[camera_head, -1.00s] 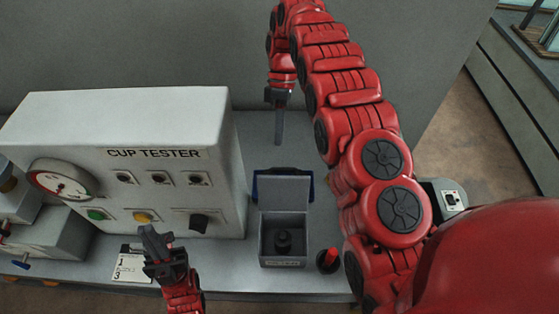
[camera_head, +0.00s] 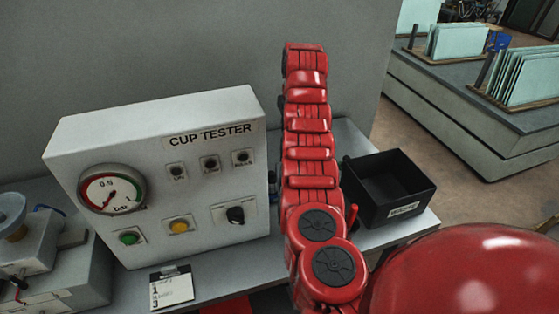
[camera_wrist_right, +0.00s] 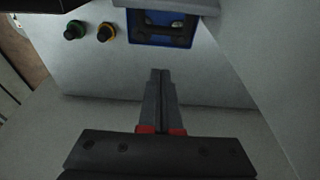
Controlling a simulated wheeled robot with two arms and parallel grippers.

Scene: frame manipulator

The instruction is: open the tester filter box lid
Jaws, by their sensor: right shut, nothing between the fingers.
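The filter box is hidden behind my right arm in the head view. In the right wrist view, a blue-framed part (camera_wrist_right: 162,28) with dark fittings shows at the top, below a grey edge (camera_wrist_right: 168,5) that may be the box's lid. How far the lid stands open cannot be told from this now view. My right gripper (camera_wrist_right: 160,73) is shut and empty, its fingertips apart from the blue-framed part and pointing towards it. My right gripper is out of sight in the head view. My left gripper is not in view.
The white cup tester (camera_head: 160,175) with its gauge and buttons stands left of my arm. A clipboard (camera_head: 172,288) lies in front of it. A black bin (camera_head: 390,190) stands to the right.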

